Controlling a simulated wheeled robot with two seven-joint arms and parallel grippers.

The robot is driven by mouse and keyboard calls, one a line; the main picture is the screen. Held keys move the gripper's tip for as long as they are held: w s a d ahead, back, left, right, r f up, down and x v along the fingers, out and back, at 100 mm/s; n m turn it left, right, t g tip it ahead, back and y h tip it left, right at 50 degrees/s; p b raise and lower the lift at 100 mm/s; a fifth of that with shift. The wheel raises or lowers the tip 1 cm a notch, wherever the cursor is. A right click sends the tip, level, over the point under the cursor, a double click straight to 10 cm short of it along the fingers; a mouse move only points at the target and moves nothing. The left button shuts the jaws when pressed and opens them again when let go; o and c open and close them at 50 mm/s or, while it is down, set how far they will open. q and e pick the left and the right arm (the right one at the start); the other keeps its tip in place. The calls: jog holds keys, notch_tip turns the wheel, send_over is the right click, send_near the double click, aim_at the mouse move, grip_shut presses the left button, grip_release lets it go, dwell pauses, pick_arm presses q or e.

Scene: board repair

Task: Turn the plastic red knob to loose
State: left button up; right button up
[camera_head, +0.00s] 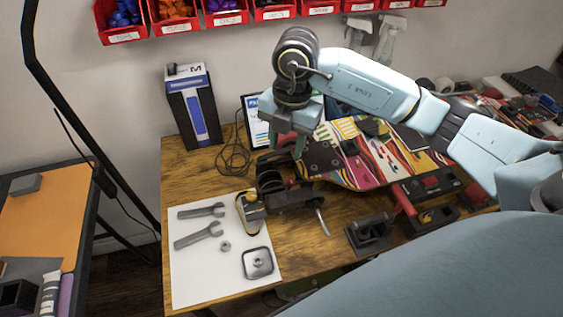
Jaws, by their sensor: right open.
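My right gripper (290,146) hangs from the light blue arm that comes in from the right. Its fingers point down and are apart, over the left end of the colourful board (358,160). A black clamp-like device (290,200) stands at that end of the board, just below the gripper. Small red parts show near it, but I cannot clearly make out a red knob there; the gripper hides part of this area. A red block-shaped part (431,182) and a red handle (403,199) show on black fixtures at the board's near right side. My left gripper is not in view.
A white mat (205,275) holds two wrenches (198,235), a nut (225,246) and a metal dish (258,264). A blue and black box (193,107) stands at the back left. Red bins (172,27) hang above.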

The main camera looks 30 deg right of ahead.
jog(key=d, duration=0.2)
jog(key=h, duration=0.1)
send_over(291, 180)
notch_tip(291, 180, down, 4)
notch_tip(291, 180, down, 9)
jog(key=shift+r+b, duration=0.1)
jog(key=shift+b, duration=0.3)
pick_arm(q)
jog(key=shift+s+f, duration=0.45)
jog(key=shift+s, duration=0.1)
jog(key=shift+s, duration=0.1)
pick_arm(e)
grip_shut()
